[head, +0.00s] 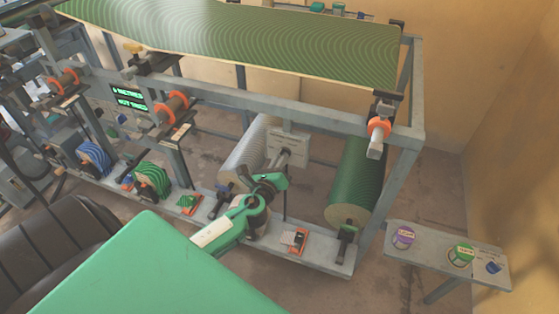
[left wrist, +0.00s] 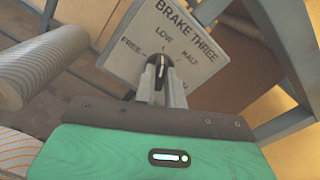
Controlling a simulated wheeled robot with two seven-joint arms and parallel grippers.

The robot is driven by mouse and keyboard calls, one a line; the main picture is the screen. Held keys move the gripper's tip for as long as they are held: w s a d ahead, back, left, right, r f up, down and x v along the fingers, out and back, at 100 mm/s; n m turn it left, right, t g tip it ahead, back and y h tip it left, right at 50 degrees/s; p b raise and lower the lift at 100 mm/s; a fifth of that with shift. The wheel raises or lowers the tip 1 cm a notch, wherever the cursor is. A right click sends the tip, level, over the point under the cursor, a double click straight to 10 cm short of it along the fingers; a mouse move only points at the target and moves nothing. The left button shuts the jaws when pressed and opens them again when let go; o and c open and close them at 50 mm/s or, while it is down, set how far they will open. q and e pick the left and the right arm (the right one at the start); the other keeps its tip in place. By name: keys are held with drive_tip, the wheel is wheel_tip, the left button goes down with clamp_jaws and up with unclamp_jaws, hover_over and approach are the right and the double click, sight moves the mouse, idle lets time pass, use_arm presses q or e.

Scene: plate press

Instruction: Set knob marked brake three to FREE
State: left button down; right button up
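In the left wrist view, a pale plate (left wrist: 205,22) reads BRAKE THREE, with the words FREE, LOW and HALF around a black knob (left wrist: 161,62). A fourth word at the lower right is mostly hidden by a finger. The knob's white mark points up, roughly at LOW, with FREE to its left. My left gripper (left wrist: 162,88) has its fingers close on both sides of the knob and looks shut on it. In the head view, the left gripper (head: 283,160) is in front of the same plate (head: 289,147), and the knob is hidden. My right gripper is not in view.
A grey ribbed roll (head: 246,155) is left of the plate and a green roll (head: 352,180) is right of it. The machine's grey frame (head: 260,103) runs above.

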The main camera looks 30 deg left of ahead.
use_arm(q)
drive_tip(key=shift+n, duration=0.3)
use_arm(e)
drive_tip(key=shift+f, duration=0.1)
use_arm(q)
drive_tip(key=shift+a+f+n+b, duration=0.1)
drive_tip(key=shift+n+b, duration=0.7)
drive_tip(key=shift+n, duration=2.05)
drive_tip(key=shift+f+n+b, duration=0.1)
drive_tip(key=shift+n+b, duration=0.7)
drive_tip(key=shift+n, duration=2.05)
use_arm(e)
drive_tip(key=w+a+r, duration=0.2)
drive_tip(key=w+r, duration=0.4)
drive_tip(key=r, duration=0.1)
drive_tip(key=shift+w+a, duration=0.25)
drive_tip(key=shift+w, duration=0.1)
use_arm(q)
drive_tip(key=c, duration=1.5)
unclamp_jaws()
drive_tip(key=shift+o, duration=0.2)
drive_tip(key=shift+s, duration=0.15)
